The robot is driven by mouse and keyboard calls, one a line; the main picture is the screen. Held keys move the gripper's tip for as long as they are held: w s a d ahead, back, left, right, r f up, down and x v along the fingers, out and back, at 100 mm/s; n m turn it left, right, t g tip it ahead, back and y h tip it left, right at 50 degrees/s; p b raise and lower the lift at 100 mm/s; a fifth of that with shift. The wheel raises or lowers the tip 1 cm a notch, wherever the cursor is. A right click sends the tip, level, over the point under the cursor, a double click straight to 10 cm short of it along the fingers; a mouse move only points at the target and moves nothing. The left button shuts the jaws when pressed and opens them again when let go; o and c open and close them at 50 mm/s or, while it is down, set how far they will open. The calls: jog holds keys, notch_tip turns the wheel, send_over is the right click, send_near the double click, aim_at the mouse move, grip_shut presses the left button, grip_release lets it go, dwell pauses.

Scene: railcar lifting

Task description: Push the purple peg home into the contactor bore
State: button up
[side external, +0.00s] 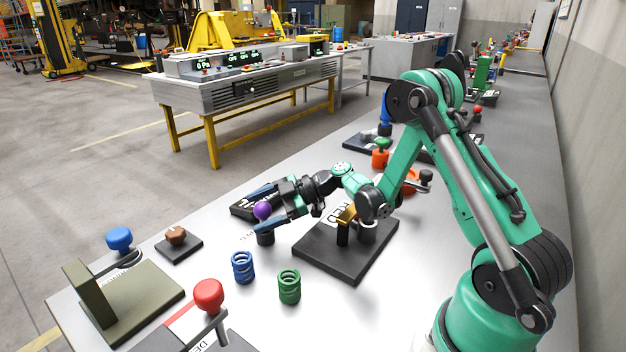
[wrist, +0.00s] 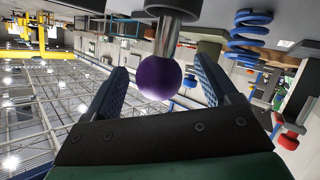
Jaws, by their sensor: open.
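The purple peg (side external: 262,210) shows as a round purple knob, which also appears in the wrist view (wrist: 159,78). In the wrist view a bare metal shaft (wrist: 165,40) shows between the knob and a dark round collar (wrist: 172,9), which looks like the contactor bore's housing. In the side view a dark cylinder (side external: 265,239) stands just below the knob. My gripper (wrist: 160,68) is open, with one finger on each side of the knob and a visible gap to each. The inside of the bore is hidden.
A blue spring (side external: 242,267) and a green spring (side external: 289,287) stand in front of my gripper. A black plate (side external: 345,262) with a brass-coloured part lies to the right. A brown knob (side external: 176,236), a blue knob (side external: 119,239) and a red knob (side external: 208,295) stand to the left.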

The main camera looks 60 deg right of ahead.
grip_shut()
dwell(0.4)
notch_tip(320, 180, up, 19)
jog(key=s+d+f, duration=0.3)
jog(key=s+d, duration=0.2)
jog(key=s, duration=0.3)
jog(key=s+d+f, duration=0.3)
jog(key=s+d, duration=0.2)
jog(key=s, duration=0.4)
jog(key=shift+d+f, duration=0.2)
jog(key=shift+f, duration=0.1)
